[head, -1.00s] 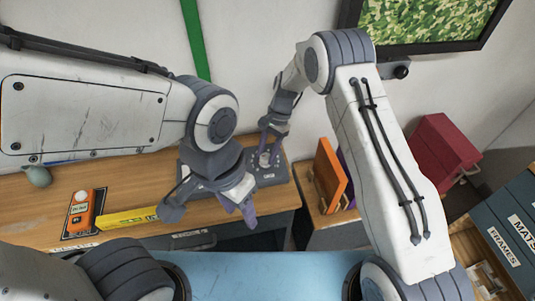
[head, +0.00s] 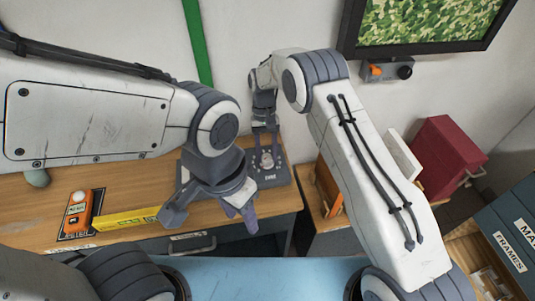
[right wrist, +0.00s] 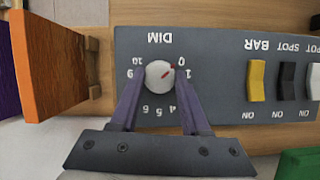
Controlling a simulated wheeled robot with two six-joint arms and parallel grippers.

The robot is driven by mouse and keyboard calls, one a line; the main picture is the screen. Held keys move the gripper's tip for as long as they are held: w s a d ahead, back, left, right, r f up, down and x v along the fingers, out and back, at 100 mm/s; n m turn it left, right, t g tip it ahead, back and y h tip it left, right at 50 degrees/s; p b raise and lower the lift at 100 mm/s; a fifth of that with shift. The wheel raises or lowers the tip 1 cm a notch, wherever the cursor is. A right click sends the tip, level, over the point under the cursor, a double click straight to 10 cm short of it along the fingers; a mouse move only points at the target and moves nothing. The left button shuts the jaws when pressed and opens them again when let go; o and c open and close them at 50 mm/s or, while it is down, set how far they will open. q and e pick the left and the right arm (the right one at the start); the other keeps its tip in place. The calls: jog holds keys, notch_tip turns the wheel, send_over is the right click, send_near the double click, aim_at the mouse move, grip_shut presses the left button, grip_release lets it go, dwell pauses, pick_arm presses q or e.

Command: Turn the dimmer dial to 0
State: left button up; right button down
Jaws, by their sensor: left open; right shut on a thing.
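The dimmer dial (right wrist: 158,76) is a white round knob with a red mark, on the grey switch panel (right wrist: 215,128). In the right wrist view, the scale reads upside down. The red mark points to the upper right, close to the 0. My right gripper (right wrist: 160,88) has its purple fingers on either side of the dial and is shut on it. The head view also shows the right gripper (head: 266,142) above the dial (head: 267,161), on the desk's panel (head: 277,180). My left gripper (head: 239,213) is open and empty, in front of the panel.
A yellow switch (right wrist: 257,80) and dark and white switches sit along the panel. An orange board (right wrist: 48,66) stands beside the panel. A yellow box (head: 126,219) and an orange device (head: 78,211) lie on the wooden desk (head: 40,215). A red box (head: 446,157) stands farther right.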

jog(key=shift+w+n, duration=0.1)
jog(key=shift+n, duration=0.5)
jog(key=shift+c, duration=1.9)
grip_release()
jog(key=b+v, duration=0.1)
jog(key=v, duration=0.9)
jog(key=shift+a+r+b, duration=0.2)
jog(key=shift+r+b, duration=0.05)
jog(key=shift+b, duration=0.05)
